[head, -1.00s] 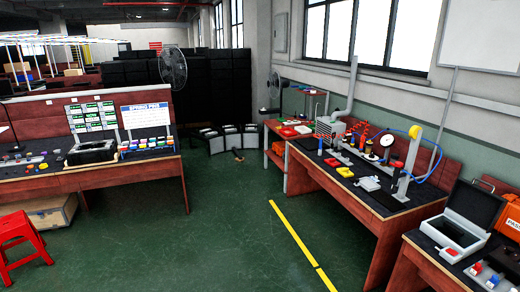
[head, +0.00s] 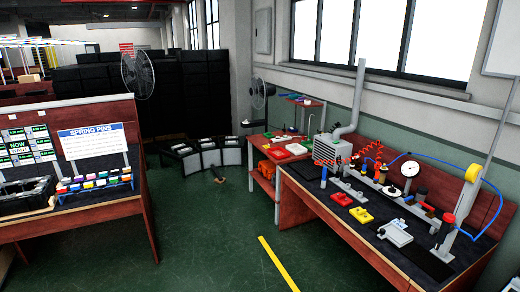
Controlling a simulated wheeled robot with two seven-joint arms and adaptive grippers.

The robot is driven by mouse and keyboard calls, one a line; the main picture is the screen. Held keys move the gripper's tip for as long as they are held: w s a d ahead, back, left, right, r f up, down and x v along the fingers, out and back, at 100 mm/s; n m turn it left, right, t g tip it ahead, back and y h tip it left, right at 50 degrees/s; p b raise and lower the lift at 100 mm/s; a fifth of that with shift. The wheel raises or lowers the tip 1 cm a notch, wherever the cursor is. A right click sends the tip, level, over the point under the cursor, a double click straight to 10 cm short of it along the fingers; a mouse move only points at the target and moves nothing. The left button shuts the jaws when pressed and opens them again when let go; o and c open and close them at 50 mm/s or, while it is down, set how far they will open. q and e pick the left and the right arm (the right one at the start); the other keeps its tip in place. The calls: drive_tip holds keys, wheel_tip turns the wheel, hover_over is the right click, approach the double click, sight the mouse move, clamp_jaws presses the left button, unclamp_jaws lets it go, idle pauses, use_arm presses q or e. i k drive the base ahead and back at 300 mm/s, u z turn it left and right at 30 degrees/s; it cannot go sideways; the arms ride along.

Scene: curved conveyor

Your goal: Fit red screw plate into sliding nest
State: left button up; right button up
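A small red plate (head: 342,199) lies flat near the front edge of the right workbench (head: 340,238), and looks like the red screw plate. A yellow plate (head: 361,215) of similar shape lies just to its right. A light grey fixture (head: 396,233) sits further right on the dark bench top; it may be the sliding nest, but it is too small to be sure. Neither of my grippers is in view.
Behind the plates stand a dial gauge (head: 391,169), a coiled red hose (head: 369,156) and a grey vented box with a pipe (head: 331,149). A left bench (head: 118,218) holds colored bins (head: 93,184). Green floor (head: 215,245) between the benches is clear.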

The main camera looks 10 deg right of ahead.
sight(398, 236)
drive_tip(key=z, duration=0.25)
drive_tip(key=i, duration=2.2)
drive_tip(key=z, duration=0.25)
